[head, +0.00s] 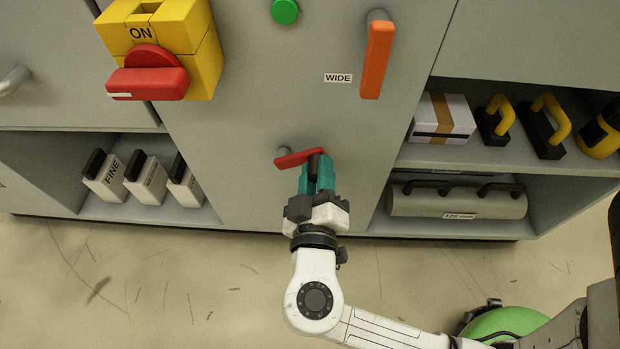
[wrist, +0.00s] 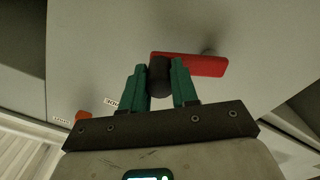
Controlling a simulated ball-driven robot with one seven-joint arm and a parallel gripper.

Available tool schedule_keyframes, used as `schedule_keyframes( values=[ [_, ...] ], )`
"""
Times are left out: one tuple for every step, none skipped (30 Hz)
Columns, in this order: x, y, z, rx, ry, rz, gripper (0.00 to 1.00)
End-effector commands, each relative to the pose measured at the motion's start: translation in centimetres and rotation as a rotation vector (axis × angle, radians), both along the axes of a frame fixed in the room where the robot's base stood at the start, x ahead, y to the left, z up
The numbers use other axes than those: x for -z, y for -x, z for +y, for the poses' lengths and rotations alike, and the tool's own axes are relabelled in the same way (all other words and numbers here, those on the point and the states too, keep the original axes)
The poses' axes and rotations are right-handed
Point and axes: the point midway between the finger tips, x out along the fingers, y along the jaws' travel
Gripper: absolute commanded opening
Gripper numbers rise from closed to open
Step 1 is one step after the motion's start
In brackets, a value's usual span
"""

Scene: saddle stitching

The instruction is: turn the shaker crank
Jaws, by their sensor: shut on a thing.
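The shaker crank is a red arm (head: 297,158) on a grey pivot, low on the grey cabinet front in the head view. Its dark knob (head: 316,158) is at the right end of the red arm. In the wrist view the red arm (wrist: 205,65) runs to the right from the black cylindrical knob (wrist: 159,76). My gripper (head: 318,170) has its green fingers on either side of the knob and is shut on it; the fingers also show in the wrist view (wrist: 160,85). The fingers partly hide the knob in the head view.
An orange lever (head: 377,60) labelled WIDE hangs above right. A yellow ON switch (head: 162,50) with a red handle and a green button (head: 285,11) are above. Shelves at both sides hold white blocks (head: 147,179), a white box (head: 441,118) and a grey roll (head: 457,202).

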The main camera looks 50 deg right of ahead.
Motion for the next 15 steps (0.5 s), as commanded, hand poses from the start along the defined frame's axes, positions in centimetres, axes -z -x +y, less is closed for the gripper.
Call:
schedule_keyframes(
  values=[
    [1.1,0.2,-0.1,0.001,-0.025,-0.033,0.0],
    [1.2,0.2,-0.1,0.001,-0.041,-0.055,0.0],
    [1.4,0.3,-0.2,0.001,-0.062,-0.082,0.0],
    [1.5,0.4,-0.2,0.001,-0.076,-0.104,0.0],
    [1.6,0.4,-0.2,0.001,-0.091,-0.123,0.0],
    [1.8,0.4,-0.2,0.001,-0.109,-0.148,0.0],
    [1.9,0.5,-0.3,0.0,-0.123,-0.166,0.0],
    [2.0,0.5,-0.3,0.0,-0.137,-0.185,0.0],
    [2.1,0.5,-0.3,0.0,-0.153,-0.207,0.0],
    [2.2,0.6,-0.3,0.0,-0.165,-0.223,0.0],
    [2.3,0.6,-0.3,0.0,-0.176,-0.238,0.0],
    [2.5,0.6,-0.4,0.0,-0.19,-0.258,0.0],
    [2.6,0.6,-0.4,0.0,-0.2,-0.27,0.0],
    [2.6,0.6,-0.4,0.0,-0.209,-0.282,0.0],
    [2.8,0.6,-0.4,0.0,-0.22,-0.298,0.0]
  ],
)
